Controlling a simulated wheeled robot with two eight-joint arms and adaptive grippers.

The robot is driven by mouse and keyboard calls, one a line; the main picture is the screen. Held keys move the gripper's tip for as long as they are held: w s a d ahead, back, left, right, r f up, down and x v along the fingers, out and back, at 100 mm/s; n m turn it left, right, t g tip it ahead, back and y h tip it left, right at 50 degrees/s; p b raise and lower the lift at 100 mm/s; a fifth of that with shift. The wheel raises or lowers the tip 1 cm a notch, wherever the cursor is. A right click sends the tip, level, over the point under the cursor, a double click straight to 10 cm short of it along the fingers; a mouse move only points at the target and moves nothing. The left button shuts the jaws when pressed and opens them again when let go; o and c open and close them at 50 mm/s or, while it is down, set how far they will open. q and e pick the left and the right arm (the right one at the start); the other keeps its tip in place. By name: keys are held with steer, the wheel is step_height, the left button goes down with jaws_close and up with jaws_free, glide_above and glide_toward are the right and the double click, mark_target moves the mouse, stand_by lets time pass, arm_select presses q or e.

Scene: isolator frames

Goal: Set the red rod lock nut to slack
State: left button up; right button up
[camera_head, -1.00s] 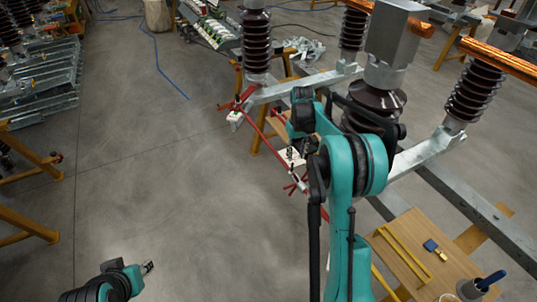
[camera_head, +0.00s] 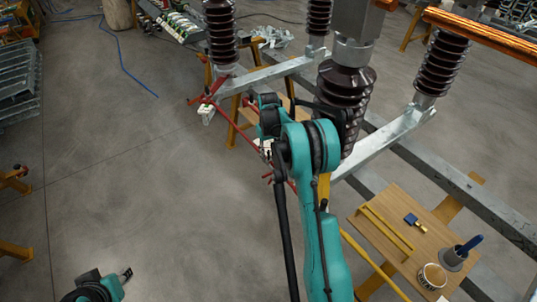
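The thin red rod (camera_head: 232,122) runs diagonally from a red-armed fitting (camera_head: 208,92) under the left insulator down toward my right arm. Small red parts (camera_head: 268,177) show beside the rod's lower end; I cannot make out the lock nut or its setting. My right gripper (camera_head: 265,149) is at the rod's lower part, beside a small white piece, and mostly hidden by my teal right arm. Its fingers are too small and covered to tell open from shut. My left gripper (camera_head: 127,272) is low at the left over bare floor, away from the rod; its finger gap is unclear.
Brown ribbed insulators (camera_head: 346,95) stand on a grey steel frame (camera_head: 400,140) behind my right arm. A wooden board (camera_head: 375,245) at the lower right carries yellow bars, a blue-and-brass piece, a round tin (camera_head: 432,276) and a grey cup (camera_head: 453,258). The left floor is largely clear.

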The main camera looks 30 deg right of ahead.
mark_target(267, 161)
jaws_close()
steer(key=shift+a, duration=0.15)
steer(key=shift+a+f+h, duration=0.1)
steer(key=shift+a+h, duration=0.3)
steer(key=shift+h, duration=0.6)
steer(key=shift+a+f+h+b, duration=0.2)
steer(key=shift+a+h+b, duration=0.3)
steer(key=shift+h+b, duration=0.55)
steer(key=shift+s+a+f+t+h+b, duration=0.15)
steer(key=shift+a+h+b, duration=0.1)
steer(key=shift+h+b, duration=0.4)
steer(key=shift+a+f+t+h+b, duration=0.15)
steer(key=shift+a+h+b, duration=0.2)
steer(key=shift+h, duration=0.65)
steer(key=shift+s+a+f+t+h+b, duration=0.1)
steer(key=shift+a+f+h+b, duration=0.05)
steer(key=shift+h+b, duration=0.55)
